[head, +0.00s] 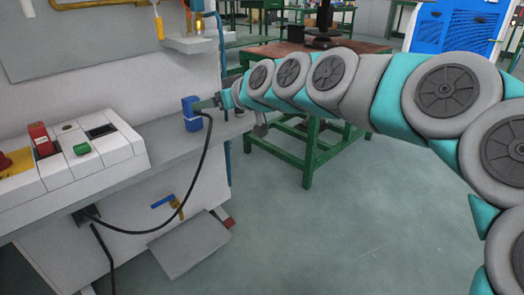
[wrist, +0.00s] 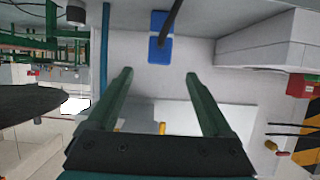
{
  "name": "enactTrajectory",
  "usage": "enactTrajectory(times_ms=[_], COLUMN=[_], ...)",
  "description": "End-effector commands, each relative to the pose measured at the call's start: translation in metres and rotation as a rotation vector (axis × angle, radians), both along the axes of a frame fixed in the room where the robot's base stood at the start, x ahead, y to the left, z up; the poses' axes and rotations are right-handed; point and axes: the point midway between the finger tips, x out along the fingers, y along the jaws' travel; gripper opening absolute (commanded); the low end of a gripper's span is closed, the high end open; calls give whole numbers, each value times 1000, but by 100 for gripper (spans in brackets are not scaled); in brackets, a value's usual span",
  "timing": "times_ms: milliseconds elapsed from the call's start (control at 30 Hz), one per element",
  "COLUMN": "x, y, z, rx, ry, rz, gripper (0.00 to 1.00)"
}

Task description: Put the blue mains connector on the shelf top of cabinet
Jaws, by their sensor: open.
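The blue mains connector (head: 192,120) stands upright at the right end of the grey cabinet shelf top (head: 172,141), with a black cable running from it. It also shows in the wrist view as a blue block (wrist: 160,50), with the dark cable crossing it. My gripper (head: 207,104) is right beside the connector in the head view, on its right. In the wrist view my gripper (wrist: 159,74) is open, its two green fingers spread and nothing between them. The connector lies beyond the fingertips, roughly centred between them, and looks apart from them.
A white control box (head: 75,158) with red and green switches stands on the shelf top at left. The black cable (head: 190,190) hangs in a loop down the cabinet front to a socket. A blue-handled valve (head: 172,202) is on that front. A green-legged table (head: 310,140) stands behind.

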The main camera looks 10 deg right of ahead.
Motion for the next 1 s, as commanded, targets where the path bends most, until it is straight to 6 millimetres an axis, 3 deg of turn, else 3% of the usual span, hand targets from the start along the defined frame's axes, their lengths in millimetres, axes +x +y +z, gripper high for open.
enactTrajectory(times_ms=[200,267,333,467,600,700,800,900,1000], x=[-6,-19,-47,-128,-230,-298,-356,-398,-421], y=[1,3,5,-8,-52,-87,-116,-134,-143], z=[-4,-13,-34,-98,-169,-205,-226,-237,-241], rx=[-7,-21,-56,-160,-274,-332,-369,-388,-395], ry=[16,54,136,394,716,926,1093,1214,1277], rz=[5,15,29,16,-99,-221,-342,-436,-490], gripper=[85,85,85,85,85,85,85,85,85])
